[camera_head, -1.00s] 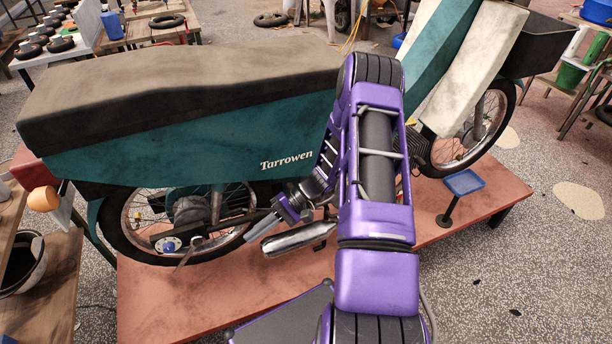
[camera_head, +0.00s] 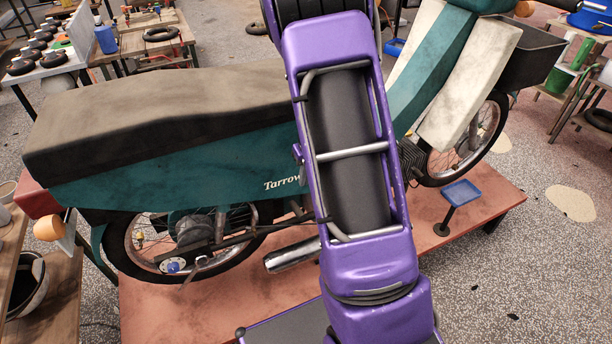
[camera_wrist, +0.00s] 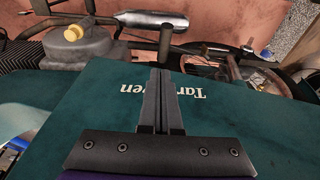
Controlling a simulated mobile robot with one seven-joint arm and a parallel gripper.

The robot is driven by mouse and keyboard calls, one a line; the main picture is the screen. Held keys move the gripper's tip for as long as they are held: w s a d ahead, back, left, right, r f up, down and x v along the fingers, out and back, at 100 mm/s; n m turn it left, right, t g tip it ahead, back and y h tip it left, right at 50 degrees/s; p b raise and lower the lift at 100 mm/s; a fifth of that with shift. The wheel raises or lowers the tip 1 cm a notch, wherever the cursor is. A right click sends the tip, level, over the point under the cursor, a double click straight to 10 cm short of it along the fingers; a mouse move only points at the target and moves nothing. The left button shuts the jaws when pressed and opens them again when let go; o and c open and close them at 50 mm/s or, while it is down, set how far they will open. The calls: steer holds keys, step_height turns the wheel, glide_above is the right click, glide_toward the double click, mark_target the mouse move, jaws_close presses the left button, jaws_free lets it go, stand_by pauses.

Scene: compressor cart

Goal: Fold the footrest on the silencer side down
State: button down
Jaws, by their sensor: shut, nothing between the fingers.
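The silencer (camera_head: 292,255) is a shiny tube low on the near side of the teal moped, partly behind my arm. It also shows at the top of the wrist view (camera_wrist: 135,18). A short dark bar (camera_wrist: 166,42) stands across the silencer's end in the wrist view; it may be the footrest, but I cannot tell for sure. My gripper (camera_wrist: 160,72) is shut and empty. My arm hides the gripper in the head view.
The moped stands on a reddish platform (camera_head: 190,310). A small blue tray on a post (camera_head: 461,192) is at the right. The rear wheel (camera_head: 135,240) and a dark lever (camera_head: 196,265) are left of the silencer. Wooden benches (camera_head: 60,290) stand at the left.

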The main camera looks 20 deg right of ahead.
mark_target(299, 209)
steer(key=f, duration=0.6)
steer(key=a+f, duration=0.1)
steer(key=f, duration=0.2)
steer(key=shift+a+f+b, duration=0.1)
steer(key=shift+f+b, duration=0.2)
steer(key=shift+f, duration=0.1)
steer(key=shift+w+f, duration=0.1)
